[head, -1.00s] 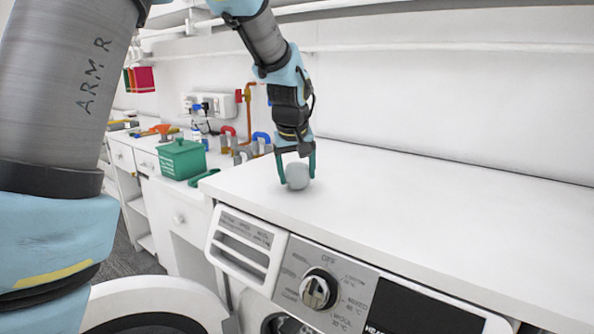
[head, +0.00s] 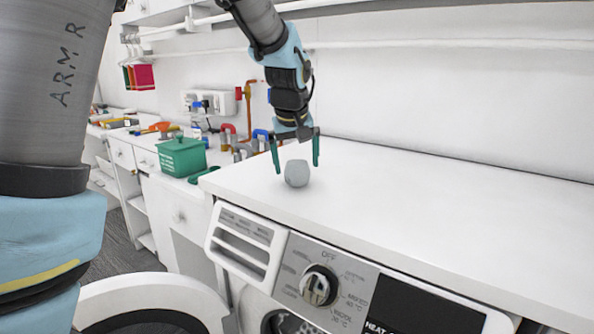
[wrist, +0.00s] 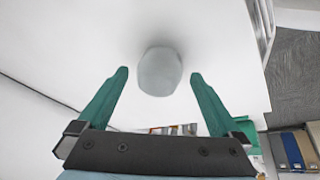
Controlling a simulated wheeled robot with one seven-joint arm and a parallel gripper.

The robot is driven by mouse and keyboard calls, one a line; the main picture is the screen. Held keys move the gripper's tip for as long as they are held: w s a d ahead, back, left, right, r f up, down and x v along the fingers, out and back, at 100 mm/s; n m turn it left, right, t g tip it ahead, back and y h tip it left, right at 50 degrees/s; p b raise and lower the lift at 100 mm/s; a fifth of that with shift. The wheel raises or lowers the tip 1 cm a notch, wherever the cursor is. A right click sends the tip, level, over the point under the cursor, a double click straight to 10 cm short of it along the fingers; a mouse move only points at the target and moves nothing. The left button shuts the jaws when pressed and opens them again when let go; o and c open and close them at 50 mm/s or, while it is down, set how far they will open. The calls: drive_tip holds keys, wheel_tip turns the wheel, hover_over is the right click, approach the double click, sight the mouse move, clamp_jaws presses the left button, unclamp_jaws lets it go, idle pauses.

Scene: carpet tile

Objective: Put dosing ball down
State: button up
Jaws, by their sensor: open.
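The dosing ball (head: 297,173) is a small pale grey ball with a flattened top. It rests on the white top of the washing machine (head: 400,205), near its left end. My gripper (head: 296,170) is open above it, with one green finger to each side and gaps between fingers and ball. In the wrist view the ball (wrist: 159,72) sits just beyond and between the open fingertips (wrist: 159,74), touching neither.
A green lidded box (head: 182,158) stands on the lower counter at left, near coloured pipes and taps (head: 240,145). The machine's control panel with its knob (head: 318,286) faces front. The round door (head: 150,290) stands open below. The machine top to the right is clear.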

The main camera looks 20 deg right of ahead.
drive_tip(key=b+v, duration=0.1)
drive_tip(key=v, duration=0.8)
drive_tip(key=w+a+f+g+y, duration=0.1)
drive_tip(key=a+f, duration=0.5)
drive_tip(key=a, duration=0.3)
drive_tip(key=w+a+f+y, duration=0.1)
drive_tip(key=a+f, duration=0.5)
drive_tip(key=a, duration=0.4)
drive_tip(key=s+a+f, duration=0.4)
drive_tip(key=a, duration=0.3)
drive_tip(key=s+a+f+n+g, duration=0.1)
drive_tip(key=s+a+f, duration=0.3)
drive_tip(key=a, duration=0.4)
drive_tip(key=shift+s+f+n+y, duration=0.3)
drive_tip(key=shift+f, duration=0.25)
